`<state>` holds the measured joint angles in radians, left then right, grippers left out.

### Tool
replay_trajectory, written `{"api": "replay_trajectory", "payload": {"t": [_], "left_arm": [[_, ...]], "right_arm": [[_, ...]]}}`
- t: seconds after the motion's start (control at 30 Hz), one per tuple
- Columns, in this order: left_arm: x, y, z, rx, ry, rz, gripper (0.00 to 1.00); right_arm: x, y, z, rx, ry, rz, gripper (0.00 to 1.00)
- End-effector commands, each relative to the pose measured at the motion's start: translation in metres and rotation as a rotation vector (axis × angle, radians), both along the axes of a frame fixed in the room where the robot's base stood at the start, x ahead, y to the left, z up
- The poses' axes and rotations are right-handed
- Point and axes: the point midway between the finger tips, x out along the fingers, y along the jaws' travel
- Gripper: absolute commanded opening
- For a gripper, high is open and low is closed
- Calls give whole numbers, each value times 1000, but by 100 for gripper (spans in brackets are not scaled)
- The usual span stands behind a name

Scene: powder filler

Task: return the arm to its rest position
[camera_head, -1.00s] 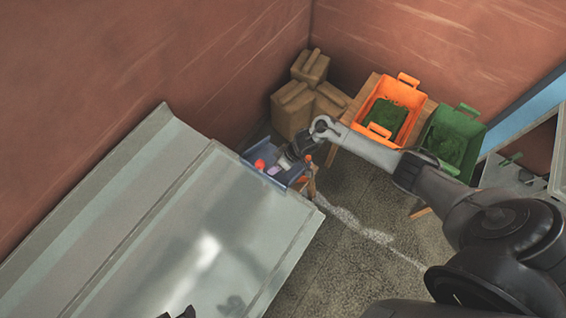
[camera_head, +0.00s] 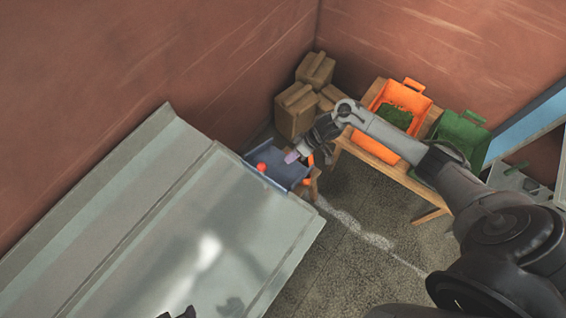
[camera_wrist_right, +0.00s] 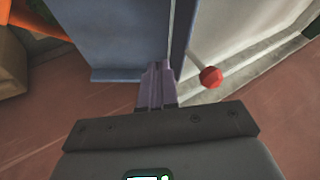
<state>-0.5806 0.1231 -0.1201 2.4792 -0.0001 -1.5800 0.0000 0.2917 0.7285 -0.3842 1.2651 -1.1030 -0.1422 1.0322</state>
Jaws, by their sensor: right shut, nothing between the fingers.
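My right gripper (camera_head: 291,157) hangs at the end of my right arm, by the open blue box-like device (camera_head: 283,172) at the counter's far corner. Its purple fingers also show pressed together and empty in the right wrist view (camera_wrist_right: 157,84). The blue device's wall (camera_wrist_right: 125,35) lies just beyond the fingertips there. I cannot tell whether they touch it. A red knob on a pale rod (camera_wrist_right: 210,77) is to their right. Only a small dark piece, perhaps of my left gripper (camera_head: 183,313), shows at the bottom edge of the head view; its jaws cannot be made out.
A pale, shiny counter (camera_head: 190,230) fills the left. Cardboard boxes (camera_head: 296,110) are stacked in the corner. An orange bin (camera_head: 376,149) with green contents and a green bin (camera_head: 462,136) stand on a wooden table (camera_head: 395,178) behind my right arm. Floor between counter and table is open.

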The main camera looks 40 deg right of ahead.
Motion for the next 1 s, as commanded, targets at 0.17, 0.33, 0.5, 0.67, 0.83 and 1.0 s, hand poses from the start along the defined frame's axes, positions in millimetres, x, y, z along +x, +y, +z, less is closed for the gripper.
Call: {"api": "replay_trajectory", "payload": {"t": [0.17, 0.33, 0.5, 0.67, 0.83, 1.0], "left_arm": [[0, 1, -2, 5, 0, -3, 59], [0, 1, -3, 4, -1, -3, 59], [0, 0, 0, 0, -1, 0, 59], [0, -2, 8, -7, -1, 5, 59], [1, -3, 22, -11, -1, 8, 59], [1, -2, 41, -10, -3, 6, 59]], "right_arm": [[-6, -16, 21, -2, -1, -2, 0], [-9, -22, 31, 0, 0, -2, 0], [-24, -22, 25, 2, 28, 0, 0], [-68, 7, -6, 53, 113, 7, 0], [-133, 96, -20, 193, 163, 30, 0], [-166, 201, 17, 222, 13, -60, 0]]}}
